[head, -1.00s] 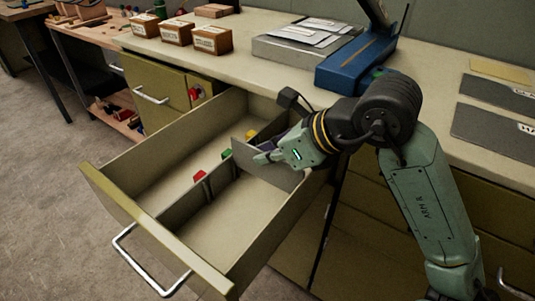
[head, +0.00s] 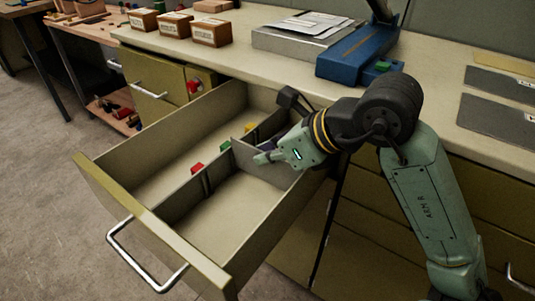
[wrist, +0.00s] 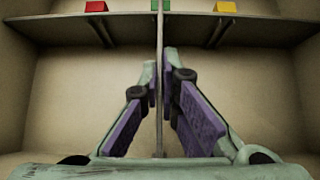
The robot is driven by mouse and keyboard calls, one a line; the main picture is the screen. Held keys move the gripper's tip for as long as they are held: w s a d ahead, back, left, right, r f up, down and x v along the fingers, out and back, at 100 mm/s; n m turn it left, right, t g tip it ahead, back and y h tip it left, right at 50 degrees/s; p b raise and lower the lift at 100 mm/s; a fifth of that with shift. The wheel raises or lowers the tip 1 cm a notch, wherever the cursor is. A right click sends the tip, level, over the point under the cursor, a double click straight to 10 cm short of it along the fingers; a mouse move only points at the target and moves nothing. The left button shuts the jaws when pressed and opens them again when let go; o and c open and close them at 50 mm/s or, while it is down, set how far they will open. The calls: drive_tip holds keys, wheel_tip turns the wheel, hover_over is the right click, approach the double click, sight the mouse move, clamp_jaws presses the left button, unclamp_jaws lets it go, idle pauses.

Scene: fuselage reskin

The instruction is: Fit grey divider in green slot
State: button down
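The grey divider (head: 284,170) stands upright across the right-hand compartment of the open drawer (head: 125,212). In the wrist view the divider (wrist: 160,125) shows edge-on as a thin line between my gripper's purple-padded fingers (wrist: 162,85). My gripper (head: 263,158) is closed about it, with its fingers near the divider's top. The marker also shows in the head view (head: 225,146). Whether the divider's lower edge touches the drawer floor is hidden.
A long partition (head: 185,205) splits the drawer lengthwise. It carries a red marker (wrist: 95,6) and a yellow marker (wrist: 225,7) on either side of the green one. The worktop above holds wooden boxes (head: 210,30) and a blue device (head: 355,55).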

drive_tip(key=shift+f+b, duration=1.15)
drive_tip(key=shift+b, duration=0.1)
drive_tip(key=c, duration=1.7)
unclamp_jaws()
drive_tip(key=v, duration=1.2)
drive_tip(key=shift+r, duration=0.1)
